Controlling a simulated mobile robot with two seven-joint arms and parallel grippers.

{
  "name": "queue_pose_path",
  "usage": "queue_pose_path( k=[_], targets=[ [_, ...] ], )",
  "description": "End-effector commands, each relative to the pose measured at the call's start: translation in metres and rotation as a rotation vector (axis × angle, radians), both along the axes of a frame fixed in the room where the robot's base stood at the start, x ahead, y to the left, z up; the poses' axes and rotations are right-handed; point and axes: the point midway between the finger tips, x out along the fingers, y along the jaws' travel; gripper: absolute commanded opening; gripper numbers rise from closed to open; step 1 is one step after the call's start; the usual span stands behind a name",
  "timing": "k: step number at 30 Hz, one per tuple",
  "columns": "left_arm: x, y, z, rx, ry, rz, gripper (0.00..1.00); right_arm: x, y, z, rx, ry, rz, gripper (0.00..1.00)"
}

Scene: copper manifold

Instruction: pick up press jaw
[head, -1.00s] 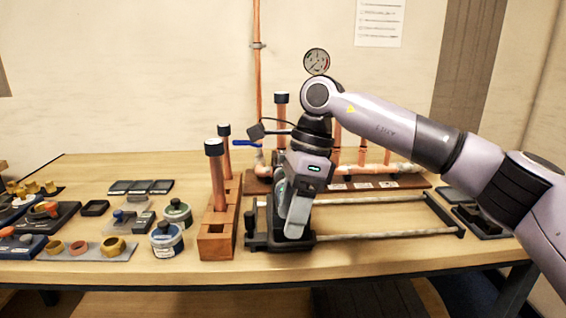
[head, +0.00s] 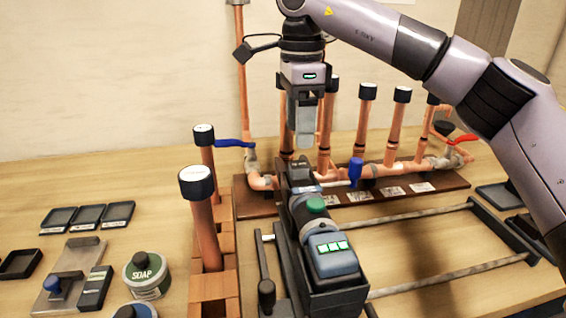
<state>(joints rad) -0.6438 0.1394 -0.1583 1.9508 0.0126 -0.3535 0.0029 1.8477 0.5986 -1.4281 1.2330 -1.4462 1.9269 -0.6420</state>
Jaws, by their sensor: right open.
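A dark grey pressing tool (head: 335,262) with a green button and green lights lies lengthwise on the bench, left of the two steel rails. Its dark head (head: 298,174) at the far end looks like the press jaw, but I cannot be sure. My right gripper (head: 303,142) points down just above and behind this head. It is open and holds nothing. The narrow gap between fingers and head is hard to judge. My left gripper is not in view.
Upright copper pipes with black caps stand in a wooden block (head: 228,262) at left and along a copper manifold (head: 390,170) behind. Rails (head: 430,212) run right.

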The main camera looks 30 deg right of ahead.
Motion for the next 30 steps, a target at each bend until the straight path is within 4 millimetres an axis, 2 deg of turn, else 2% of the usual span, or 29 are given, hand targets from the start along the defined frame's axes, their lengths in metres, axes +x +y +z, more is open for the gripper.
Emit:
queue_pose_path(
  k=[4, 11, 19, 28, 29, 30],
  targets=[
    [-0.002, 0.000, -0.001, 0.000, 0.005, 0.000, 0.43, 0.000, 0.000, -0.006, 0.000, 0.001, 0.001, 0.64],
    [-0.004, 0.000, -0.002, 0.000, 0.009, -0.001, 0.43, -0.003, -0.001, -0.029, 0.000, 0.002, 0.001, 0.64],
    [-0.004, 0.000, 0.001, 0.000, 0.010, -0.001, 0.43, -0.009, -0.002, -0.065, 0.001, 0.002, 0.000, 0.64],
    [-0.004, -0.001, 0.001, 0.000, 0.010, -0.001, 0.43, -0.009, -0.001, -0.072, 0.002, -0.001, 0.000, 0.64],
    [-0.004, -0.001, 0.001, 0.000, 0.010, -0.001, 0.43, -0.009, -0.001, -0.072, 0.002, -0.001, 0.000, 0.61],
    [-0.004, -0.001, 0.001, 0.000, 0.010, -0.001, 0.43, -0.009, -0.001, -0.072, 0.002, -0.001, 0.000, 0.48]
  ],
)
